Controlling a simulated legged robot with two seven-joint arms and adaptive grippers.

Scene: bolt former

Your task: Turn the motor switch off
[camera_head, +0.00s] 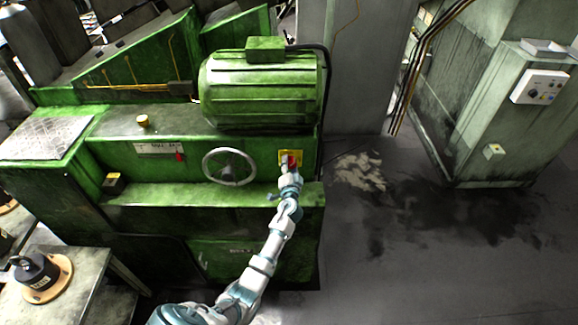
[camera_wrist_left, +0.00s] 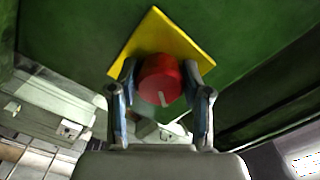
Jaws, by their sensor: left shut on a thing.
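The motor switch is a round red knob on a yellow square plate (camera_head: 297,157), on the front of the green machine at the right. In the left wrist view the red knob (camera_wrist_left: 160,80) carries a short white mark that points down and slightly right. The yellow plate (camera_wrist_left: 185,38) appears tilted behind it. My left gripper (camera_head: 290,168) reaches up to the switch from below and mostly covers the knob in the head view. In the left wrist view its two fingers (camera_wrist_left: 161,85) are on either side of the knob, shut on it. My right gripper is not in view.
The green machine (camera_head: 130,195) has a handwheel (camera_head: 229,167) left of the switch and a motor housing (camera_head: 262,90) above it. A ledge runs below the switch. A grey cabinet (camera_head: 480,120) stands at the right. The floor between is clear, with dark stains.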

